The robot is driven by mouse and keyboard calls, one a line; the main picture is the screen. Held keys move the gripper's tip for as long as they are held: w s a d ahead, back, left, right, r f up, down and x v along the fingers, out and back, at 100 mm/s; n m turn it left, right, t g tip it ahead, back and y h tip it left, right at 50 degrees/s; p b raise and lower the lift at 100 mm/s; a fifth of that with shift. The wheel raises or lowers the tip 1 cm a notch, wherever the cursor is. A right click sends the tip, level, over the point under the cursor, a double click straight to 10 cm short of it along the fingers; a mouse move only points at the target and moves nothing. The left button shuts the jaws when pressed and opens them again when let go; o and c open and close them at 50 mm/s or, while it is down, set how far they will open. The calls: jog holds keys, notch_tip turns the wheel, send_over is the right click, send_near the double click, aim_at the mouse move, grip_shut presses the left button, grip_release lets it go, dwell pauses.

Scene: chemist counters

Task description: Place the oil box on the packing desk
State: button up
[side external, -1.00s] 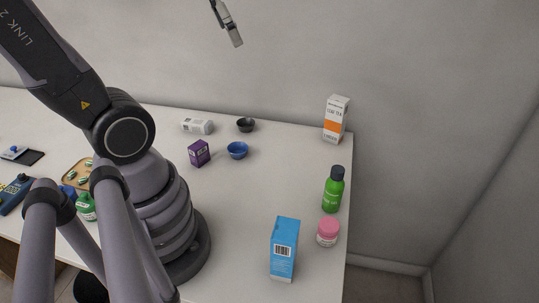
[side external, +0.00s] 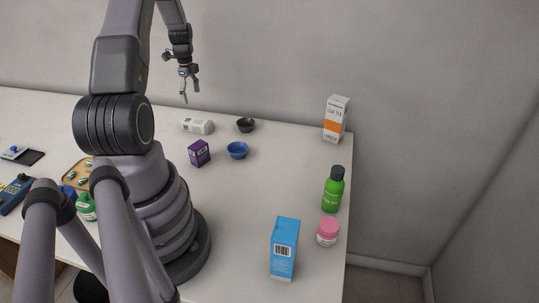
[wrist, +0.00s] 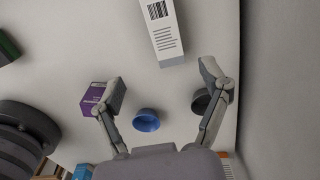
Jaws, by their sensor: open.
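Which box is the oil box cannot be told from the labels. A purple box (side external: 199,153) stands on the white counter, and it also shows in the wrist view (wrist: 117,97). A white box with a barcode (side external: 197,126) lies on its side behind it, and it shows at the top of the wrist view (wrist: 163,25). A blue box (side external: 284,250) and a white and orange box (side external: 335,120) stand to the right. My gripper (side external: 190,92) is open and empty, above the back of the counter. Its fingers (wrist: 155,88) are spread apart in the wrist view.
A blue bowl (side external: 237,150) and a black bowl (side external: 246,125) sit near the purple box. A green bottle (side external: 333,190) and a pink-lidded jar (side external: 328,232) stand near the right edge. The counter's middle (side external: 275,180) is clear. A wall rises behind.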

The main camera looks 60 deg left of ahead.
aim_at(199, 122)
notch_tip(199, 122, down, 7)
jog(key=shift+w+d+r, duration=0.1)
jog(key=shift+w+f, duration=0.25)
jog(key=shift+f, duration=1.1)
jog(key=shift+w+f, duration=0.25)
jog(key=shift+f, duration=1.05)
jog(key=c, duration=1.3)
jog(key=shift+r, duration=0.15)
